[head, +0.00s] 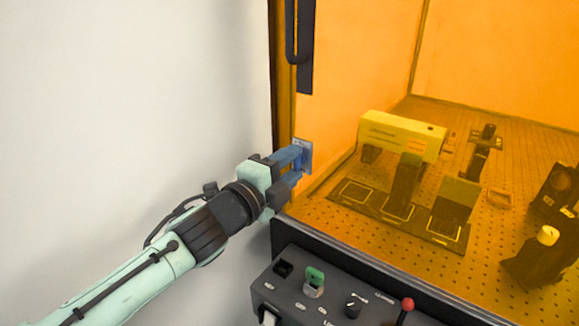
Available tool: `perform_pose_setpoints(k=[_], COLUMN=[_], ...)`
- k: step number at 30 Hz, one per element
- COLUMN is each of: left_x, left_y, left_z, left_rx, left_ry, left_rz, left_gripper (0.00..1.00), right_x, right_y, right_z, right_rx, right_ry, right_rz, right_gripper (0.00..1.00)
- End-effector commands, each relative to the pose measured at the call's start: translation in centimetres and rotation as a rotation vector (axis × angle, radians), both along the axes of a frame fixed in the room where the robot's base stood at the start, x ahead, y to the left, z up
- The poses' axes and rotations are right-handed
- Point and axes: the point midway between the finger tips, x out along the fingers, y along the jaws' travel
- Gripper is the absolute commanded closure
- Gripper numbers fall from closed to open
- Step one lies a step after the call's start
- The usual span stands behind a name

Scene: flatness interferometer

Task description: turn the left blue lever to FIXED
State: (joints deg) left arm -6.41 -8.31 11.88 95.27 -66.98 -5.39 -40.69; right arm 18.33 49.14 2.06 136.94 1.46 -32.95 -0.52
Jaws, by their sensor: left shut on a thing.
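The left blue lever (299,163) is on a small grey-blue plate (308,154) at the left edge of the orange enclosure. My left gripper (295,167) reaches in from the lower left. Its blue fingers are shut on the lever, one finger above and one below. The fingers hide most of the lever, so its exact angle and any FIXED marking cannot be read. My right gripper is not in view.
The orange see-through enclosure (345,60) has a dark handle (305,75) above the lever. Inside, a yellow box (402,135) and optical mounts stand on a perforated plate. Below is a dark control panel (330,290) with a green-topped switch (314,277), a black knob (353,305) and a red-tipped stick (407,305).

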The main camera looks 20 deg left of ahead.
Motion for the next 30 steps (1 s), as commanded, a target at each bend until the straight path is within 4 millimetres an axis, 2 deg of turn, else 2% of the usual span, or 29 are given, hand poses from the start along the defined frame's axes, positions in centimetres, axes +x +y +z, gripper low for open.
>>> perform_pose_setpoints(k=[17,18,20,30], left_x=[0.02,0.02,0.02,-0.21], left_y=[0.04,0.04,0.04,0.10], left_z=[-0.07,-0.07,-0.07,0.02], left_rx=[0.032,0.032,0.032,0.031], left_ry=[-0.009,-0.009,-0.009,-0.011], left_rz=[0.001,0.001,0.001,0.001], left_gripper=[0.88,0.51,0.32,0.32], right_x=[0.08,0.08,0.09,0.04], right_y=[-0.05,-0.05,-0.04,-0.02], right_z=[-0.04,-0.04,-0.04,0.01], right_rx=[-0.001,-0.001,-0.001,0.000], right_ry=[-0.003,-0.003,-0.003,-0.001], right_rz=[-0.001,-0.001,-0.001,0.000], right_gripper=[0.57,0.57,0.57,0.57])
